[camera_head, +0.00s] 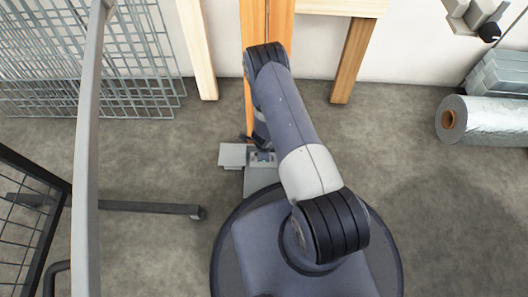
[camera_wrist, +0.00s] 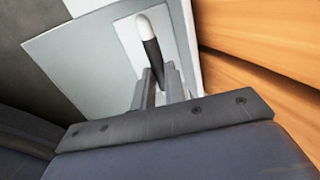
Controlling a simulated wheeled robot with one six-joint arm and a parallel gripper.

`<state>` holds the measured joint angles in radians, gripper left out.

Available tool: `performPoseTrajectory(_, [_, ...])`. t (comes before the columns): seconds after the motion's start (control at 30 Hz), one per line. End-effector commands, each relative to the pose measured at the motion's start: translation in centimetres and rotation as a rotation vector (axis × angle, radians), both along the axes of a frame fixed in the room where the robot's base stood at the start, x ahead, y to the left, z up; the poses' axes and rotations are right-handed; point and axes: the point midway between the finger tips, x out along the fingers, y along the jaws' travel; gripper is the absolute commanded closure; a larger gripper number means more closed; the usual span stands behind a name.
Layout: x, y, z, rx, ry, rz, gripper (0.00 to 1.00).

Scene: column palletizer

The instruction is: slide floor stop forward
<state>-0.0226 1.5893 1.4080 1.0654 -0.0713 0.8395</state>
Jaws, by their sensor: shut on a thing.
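The floor stop (camera_head: 233,155) is a flat grey metal fitting on the floor at the foot of an orange wooden panel, in the middle of the head view. In the wrist view its pale plates (camera_wrist: 85,50) fill the upper middle. A dark rod with a white rounded tip (camera_wrist: 146,28) rises in front of these plates. My gripper (camera_wrist: 158,80) is shut on this rod, with one finger on each side. In the head view my forearm and wrist hide most of the gripper and part of the fitting.
Wire mesh panels (camera_head: 120,60) lean at the back left. A wrapped roll (camera_head: 485,120) lies at right. Grey floor is clear between.

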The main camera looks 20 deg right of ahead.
Motion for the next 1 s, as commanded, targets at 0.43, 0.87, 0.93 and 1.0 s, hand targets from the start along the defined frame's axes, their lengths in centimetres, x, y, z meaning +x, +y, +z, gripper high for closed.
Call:
performPoseTrajectory(0.43, [0.5, -0.1, 0.1, -0.004, -0.011, -0.002, 0.66])
performPoseTrajectory(0.87, [-0.1, 0.1, 3.3, -0.003, -0.01, 0.0, 0.66])
performPoseTrajectory(0.93, [-0.4, 0.2, 4.7, -0.003, -0.01, -0.001, 0.66])
performPoseTrajectory(1.0, [-0.6, 0.2, 6.1, -0.003, -0.01, -0.001, 0.66])
